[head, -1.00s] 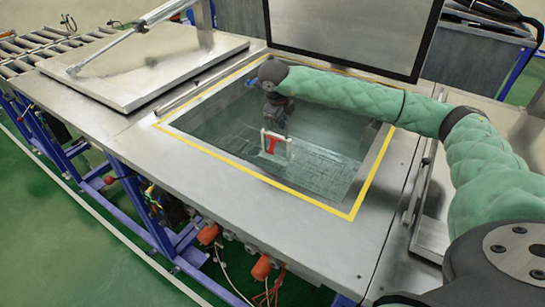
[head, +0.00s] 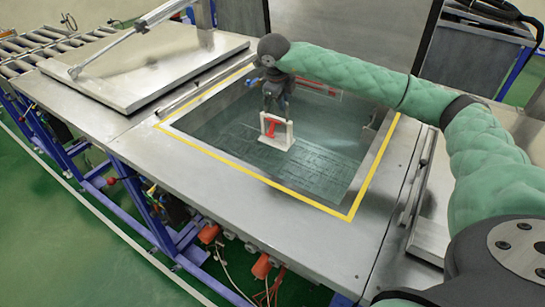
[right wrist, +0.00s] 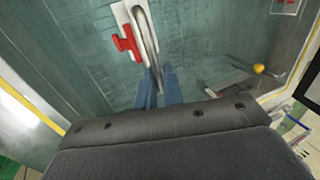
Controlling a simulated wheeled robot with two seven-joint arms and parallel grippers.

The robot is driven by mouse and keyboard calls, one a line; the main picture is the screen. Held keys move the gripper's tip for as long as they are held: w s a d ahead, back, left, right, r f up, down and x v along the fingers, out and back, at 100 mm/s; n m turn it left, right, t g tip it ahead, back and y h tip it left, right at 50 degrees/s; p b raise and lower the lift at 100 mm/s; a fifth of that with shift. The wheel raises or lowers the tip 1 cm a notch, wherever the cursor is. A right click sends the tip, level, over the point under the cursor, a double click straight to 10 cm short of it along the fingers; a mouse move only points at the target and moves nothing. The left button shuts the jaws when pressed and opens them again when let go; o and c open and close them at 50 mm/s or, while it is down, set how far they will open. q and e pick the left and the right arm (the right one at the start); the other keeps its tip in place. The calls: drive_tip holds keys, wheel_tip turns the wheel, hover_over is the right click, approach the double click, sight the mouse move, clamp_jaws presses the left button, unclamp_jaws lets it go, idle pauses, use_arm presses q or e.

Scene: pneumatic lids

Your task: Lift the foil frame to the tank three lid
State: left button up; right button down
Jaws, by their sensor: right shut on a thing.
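I take this handle to be part of the foil frame. A grey, black-edged lid panel (head: 345,35) is behind the tank. My left gripper is not in view.
A yellow line (head: 230,166) borders the tank opening. A closed steel lid (head: 150,75) with a piston rod (head: 130,35) is at left. Another lid (head: 432,225) is at right, near my right arm. A roller conveyor (head: 40,45) is at back left.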

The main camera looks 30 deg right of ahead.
wheel_tip(320, 180, up, 12)
drive_tip(key=p, duration=0.2)
drive_tip(key=shift+f+p, duration=0.25)
drive_tip(key=shift+p, duration=0.15)
idle(0.5)
idle(3.9)
